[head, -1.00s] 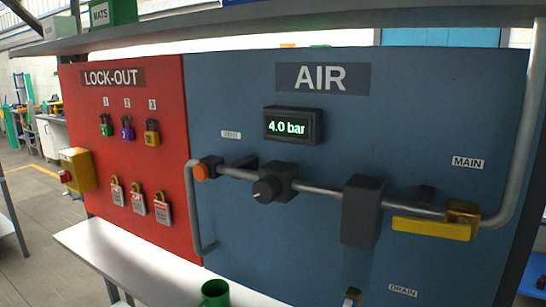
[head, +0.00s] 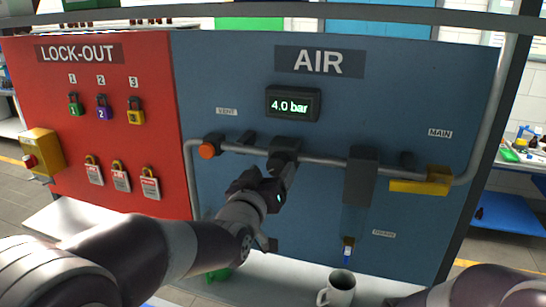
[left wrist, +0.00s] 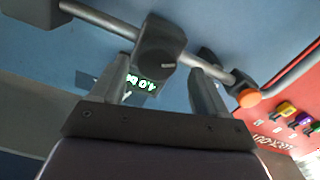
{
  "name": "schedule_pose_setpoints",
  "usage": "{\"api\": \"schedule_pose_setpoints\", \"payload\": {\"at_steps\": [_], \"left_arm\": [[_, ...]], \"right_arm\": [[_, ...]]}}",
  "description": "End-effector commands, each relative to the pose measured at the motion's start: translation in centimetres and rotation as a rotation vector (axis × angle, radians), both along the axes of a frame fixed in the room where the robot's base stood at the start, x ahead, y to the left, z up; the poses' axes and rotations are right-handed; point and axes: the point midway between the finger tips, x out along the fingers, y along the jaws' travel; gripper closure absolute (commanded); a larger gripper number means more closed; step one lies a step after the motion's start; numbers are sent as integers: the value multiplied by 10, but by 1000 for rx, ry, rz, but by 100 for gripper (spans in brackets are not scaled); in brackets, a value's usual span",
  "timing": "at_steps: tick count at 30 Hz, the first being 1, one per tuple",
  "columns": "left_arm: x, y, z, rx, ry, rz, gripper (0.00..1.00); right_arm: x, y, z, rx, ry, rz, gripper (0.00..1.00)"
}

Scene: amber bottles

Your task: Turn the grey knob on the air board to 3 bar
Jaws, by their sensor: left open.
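The blue air board (head: 415,110) has a display (head: 293,104) that reads 4.0 bar. The grey knob sits on the dark regulator block (head: 284,152) on the pipe; in the head view my left gripper (head: 276,180) mostly hides it. In the left wrist view the dark knob (left wrist: 160,50) shows with a pale pointer mark, between and just beyond the tips of my open left gripper (left wrist: 162,85). I cannot tell whether the fingers touch it. My right arm shows at the bottom right of the head view; its gripper is out of frame.
An orange vent button (head: 207,151) is left of the regulator, and a yellow main lever (head: 420,186) is to the right. A red lock-out board (head: 60,110) holds several padlocks. A white mug (head: 340,289) and a green cup (head: 217,274) stand below.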

Motion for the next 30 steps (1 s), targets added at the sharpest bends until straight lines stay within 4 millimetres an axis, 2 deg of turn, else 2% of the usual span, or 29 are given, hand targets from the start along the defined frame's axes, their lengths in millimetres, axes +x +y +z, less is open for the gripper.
{"api": "schedule_pose_setpoints", "payload": {"at_steps": [1,6,14,15,20,30], "left_arm": [[7,-2,3,1,2,0,25],[21,-7,1,1,2,0,25],[23,-7,-1,0,1,0,25],[23,-7,-1,0,1,0,28],[23,-7,-1,0,1,1,80],[23,-7,-4,-26,10,0,81]], "right_arm": [[0,0,8,0,0,0,100],[0,0,12,0,1,0,100],[0,0,11,0,1,0,100],[0,0,11,0,1,0,100],[0,0,11,0,1,0,100],[0,0,4,0,0,0,100]]}}
